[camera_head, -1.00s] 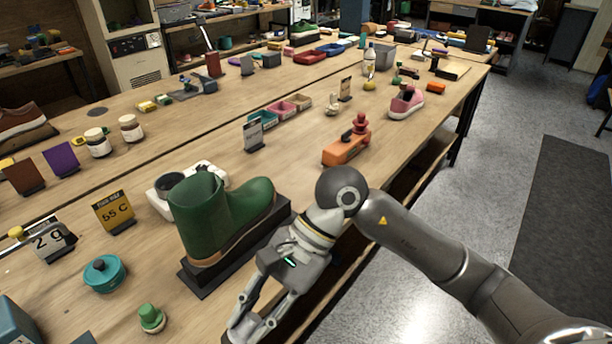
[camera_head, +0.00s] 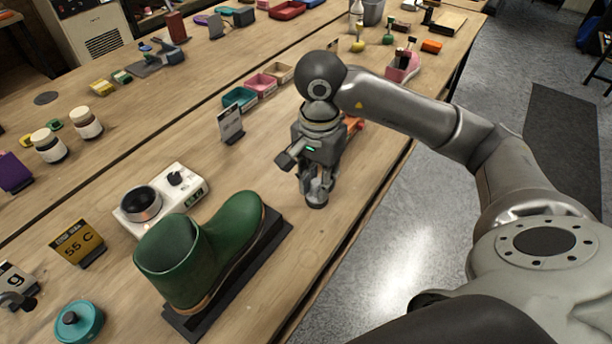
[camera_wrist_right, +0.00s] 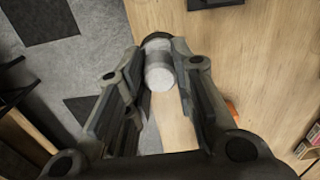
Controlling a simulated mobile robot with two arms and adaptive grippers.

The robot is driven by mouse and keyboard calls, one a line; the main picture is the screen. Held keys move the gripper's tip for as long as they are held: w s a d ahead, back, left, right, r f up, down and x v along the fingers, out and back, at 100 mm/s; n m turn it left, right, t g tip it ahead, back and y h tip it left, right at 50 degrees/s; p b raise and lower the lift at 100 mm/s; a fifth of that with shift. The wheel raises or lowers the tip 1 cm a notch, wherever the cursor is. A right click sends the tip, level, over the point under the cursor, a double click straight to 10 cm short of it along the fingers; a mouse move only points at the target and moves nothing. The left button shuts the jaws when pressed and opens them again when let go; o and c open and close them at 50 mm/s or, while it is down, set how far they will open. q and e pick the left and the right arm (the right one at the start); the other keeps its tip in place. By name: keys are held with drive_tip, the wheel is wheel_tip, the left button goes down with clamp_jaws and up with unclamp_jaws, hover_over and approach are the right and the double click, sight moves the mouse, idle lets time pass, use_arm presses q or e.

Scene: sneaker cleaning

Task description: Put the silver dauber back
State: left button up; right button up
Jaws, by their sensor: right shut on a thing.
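My right gripper (camera_head: 316,190) points down over the table, to the right of the green boot. It is shut on the silver dauber (camera_wrist_right: 160,68), a short silvery cylinder with a dark end, which shows between the fingers in the right wrist view. In the head view only the dauber's dark lower end (camera_head: 317,204) shows under the fingers, at or just above the table top; I cannot tell if it touches. The fingers hide the rest. My left gripper is not in view.
The green boot (camera_head: 197,262) stands on a black base (camera_head: 260,262), near a white device (camera_head: 187,188) with a dial. An orange block (camera_head: 356,124) is partly hidden behind my right gripper. A small sign (camera_head: 231,124) and coloured trays (camera_head: 262,83) stand behind. Bare table lies in front of the gripper.

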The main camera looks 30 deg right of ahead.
drive_tip(key=w+d+f+p, duration=0.1)
drive_tip(key=w+d+f, duration=0.1)
drive_tip(key=w+f, duration=0.1)
drive_tip(key=w+d+f+p, duration=0.2)
drive_tip(key=w+f, duration=0.1)
drive_tip(key=w, duration=0.1)
drive_tip(key=w+d+f+p, duration=0.1)
drive_tip(key=w+d+f, duration=0.1)
drive_tip(key=w+f, duration=0.1)
drive_tip(key=shift+w+f, duration=0.2)
drive_tip(key=shift+w, duration=0.3)
wheel_tip(320, 180, down, 2)
drive_tip(key=shift+a+f+p, duration=0.1)
drive_tip(key=shift+f+p, duration=0.1)
drive_tip(key=shift+p, duration=0.3)
drive_tip(key=shift+f, duration=0.35)
drive_tip(key=o, duration=1)
drive_tip(key=shift+c, duration=0.2)
drive_tip(key=shift+r, duration=0.1)
